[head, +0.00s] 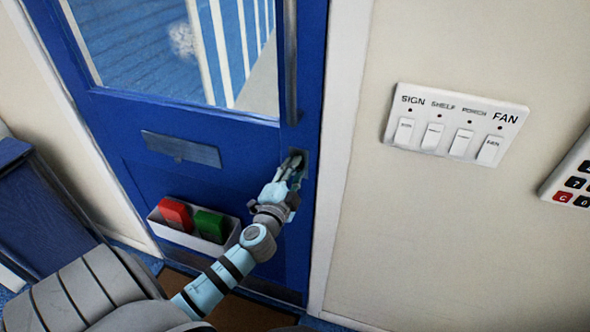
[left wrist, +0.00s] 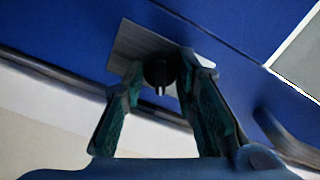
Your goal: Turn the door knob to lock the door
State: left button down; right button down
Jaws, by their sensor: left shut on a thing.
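The blue door (head: 110,130) with a window stands in front of me in its white frame. Near its right edge is a grey metal plate (head: 304,160), which also shows in the left wrist view (left wrist: 130,45). A dark round knob (left wrist: 158,72) sits on that plate. My left gripper (head: 292,163) reaches the plate in the head view and hides most of the knob. In the left wrist view my left gripper (left wrist: 165,85) has its two fingers on either side of the knob, shut on it. My right gripper is in neither view.
A long vertical handle (head: 290,65) is above the plate. A mail slot (head: 181,149) and a white bin (head: 222,240) with a red and a green item are left of my arm. A switch panel (head: 452,122) and part of a keypad (head: 573,185) are on the right wall.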

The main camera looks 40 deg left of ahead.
pick_arm(q)
jog(key=m+p, duration=0.1)
jog(key=m, duration=0.4)
jog(key=shift+m, duration=0.3)
dwell(0.4)
jog(key=c, duration=1.2)
grip_release()
jog(key=shift+c, duration=0.2)
jog(key=v, duration=1.2)
jog(key=shift+w, duration=0.1)
jog(key=shift+d, duration=0.1)
